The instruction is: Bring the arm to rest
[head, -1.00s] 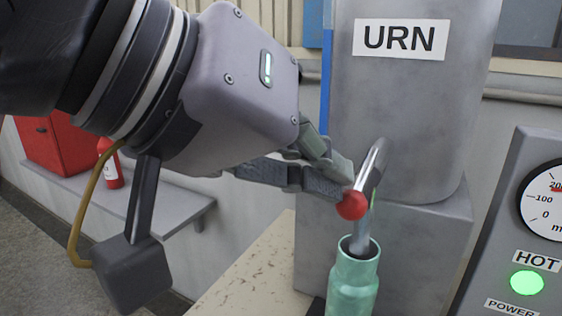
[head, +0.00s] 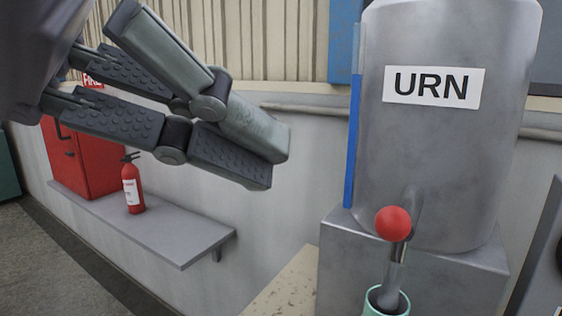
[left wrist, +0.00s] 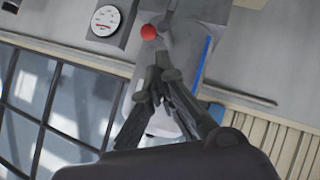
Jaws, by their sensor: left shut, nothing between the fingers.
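My left gripper (head: 272,165) comes in from the upper left in the head view. Its fingers are together with nothing between them, and it is apart from the urn. The urn (head: 430,140) is a grey metal cylinder on a grey block, with a blue sight strip on its left side. In the left wrist view the gripper (left wrist: 161,50) shows in front of the urn, near the red knob (left wrist: 148,32) in the picture. My right gripper is not seen.
A wall shelf (head: 165,238) at left holds a red fire cabinet (head: 85,160) and a fire extinguisher (head: 133,186). A dark panel edge (head: 540,260) stands at the far right. A round gauge (left wrist: 105,20) shows in the left wrist view. A pipe runs along the wall.

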